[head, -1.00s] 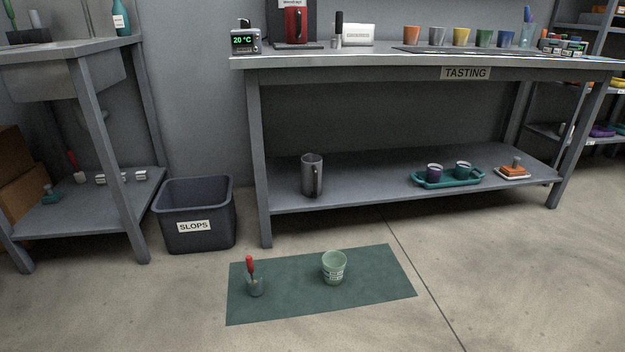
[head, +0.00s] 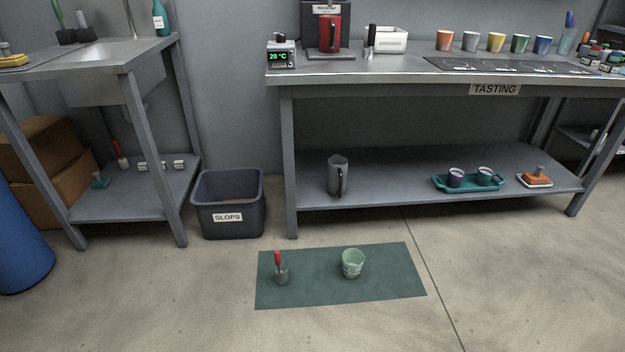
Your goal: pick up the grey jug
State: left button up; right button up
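The grey jug (head: 336,176) stands upright on the lower shelf (head: 390,190) of the table labelled TASTING, towards the shelf's left end. Its dark handle faces the front right. Nothing touches it or hides it. Neither of my grippers shows in the head view.
A green mat (head: 320,290) on the floor holds a pale green cup (head: 353,263) and a small pot with a red-handled tool (head: 281,270). The SLOPS bin (head: 228,204) stands left of the table. A teal tray (head: 470,185) with two cups shares the shelf.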

aim_at(337, 163)
jog(key=i+l+u, duration=0.35)
jog(key=l, duration=0.3)
jog(key=i+l+u, duration=0.4)
jog(key=l, duration=0.35)
